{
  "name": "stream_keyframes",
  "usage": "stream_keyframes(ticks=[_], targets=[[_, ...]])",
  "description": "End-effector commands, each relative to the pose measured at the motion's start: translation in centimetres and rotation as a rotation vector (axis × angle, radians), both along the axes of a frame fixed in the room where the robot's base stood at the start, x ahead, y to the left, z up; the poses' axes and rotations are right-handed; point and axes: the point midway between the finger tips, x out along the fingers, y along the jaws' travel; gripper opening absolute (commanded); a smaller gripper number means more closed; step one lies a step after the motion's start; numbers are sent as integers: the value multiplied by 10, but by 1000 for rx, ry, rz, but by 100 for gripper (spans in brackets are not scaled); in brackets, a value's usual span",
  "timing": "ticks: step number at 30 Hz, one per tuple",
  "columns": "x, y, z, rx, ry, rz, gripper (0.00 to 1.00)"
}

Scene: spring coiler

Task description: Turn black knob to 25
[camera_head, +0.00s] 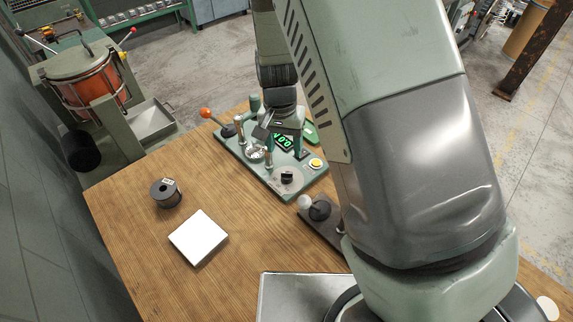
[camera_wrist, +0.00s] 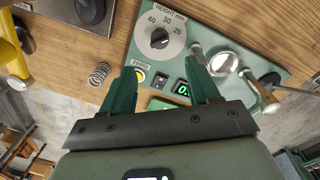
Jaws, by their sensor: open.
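The black knob (camera_wrist: 159,38) sits on a round pale dial (camera_wrist: 150,50) marked HEIGHT mm in the wrist view, with 40, 30 and 25 legible. Its pointer is too small to read surely. The knob (camera_head: 287,177) also shows on the front of the green coiler panel (camera_head: 262,181) in the head view. My gripper (camera_wrist: 162,70) is open and empty, its two green fingers spread above the panel. The knob lies beyond the fingertips, apart from them. In the head view my gripper (camera_head: 268,127) hangs over the back part of the panel, partly hidden.
A yellow ZERO button (camera_wrist: 140,74), a lit green display (camera_head: 283,140) and metal posts (camera_head: 240,128) stand near the fingers. An orange-tipped lever (camera_head: 206,113) is at the panel's left. A spring (camera_wrist: 98,74), black spool (camera_head: 165,193) and white block (camera_head: 198,238) are nearby.

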Motion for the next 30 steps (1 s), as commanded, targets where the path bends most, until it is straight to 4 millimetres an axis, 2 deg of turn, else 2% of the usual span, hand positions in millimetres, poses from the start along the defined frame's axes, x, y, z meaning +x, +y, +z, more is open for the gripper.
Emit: stream_keyframes(ticks=[5, 12, 18, 23, 30], targets=[[-1, -1, -21, -5, 5, 21, 60], [-1, -4, -68, -4, 5, 18, 60], [-1, -5, -96, -3, 3, 18, 60], [-1, -6, -105, -2, -1, 18, 60], [-1, -6, -106, -2, 0, 18, 60]])
